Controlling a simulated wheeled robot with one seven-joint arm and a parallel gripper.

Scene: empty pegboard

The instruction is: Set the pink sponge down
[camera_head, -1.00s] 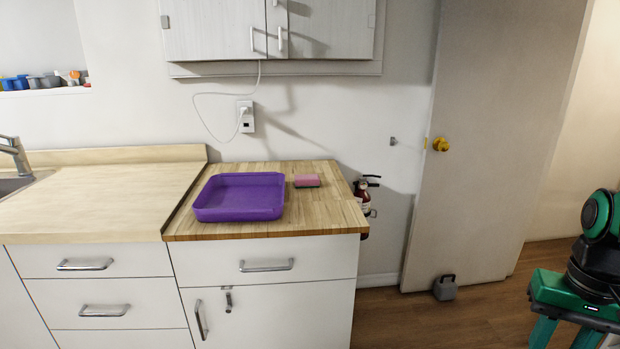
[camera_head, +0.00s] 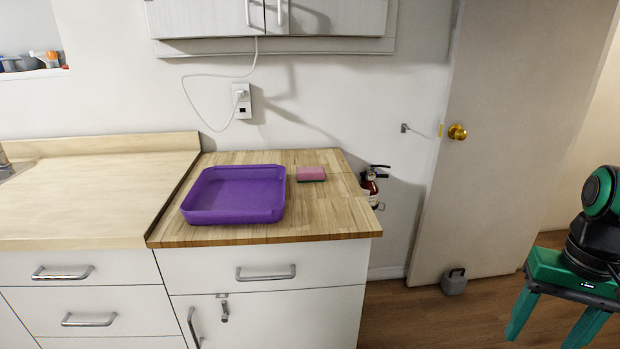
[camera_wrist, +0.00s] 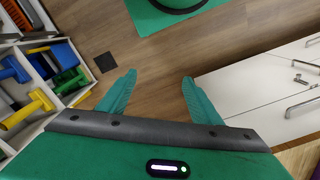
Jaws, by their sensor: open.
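The pink sponge (camera_head: 311,174) lies on the wooden counter top (camera_head: 320,215), just right of the purple tray (camera_head: 235,195) and apart from it, in the head view. Its lower edge looks dark. My gripper (camera_wrist: 158,88) is open and empty in the wrist view, its two green fingers apart above the wood floor. The gripper's fingers do not show in the head view, where only part of my arm appears at the right edge. The sponge is not visible in the wrist view.
A pale counter (camera_head: 90,195) with a sink adjoins at left. A wall cabinet (camera_head: 330,18) hangs above. A fire extinguisher (camera_head: 371,188) and a door (camera_head: 500,150) stand to the right. The wrist view shows a shelf unit (camera_wrist: 88,95) with coloured items.

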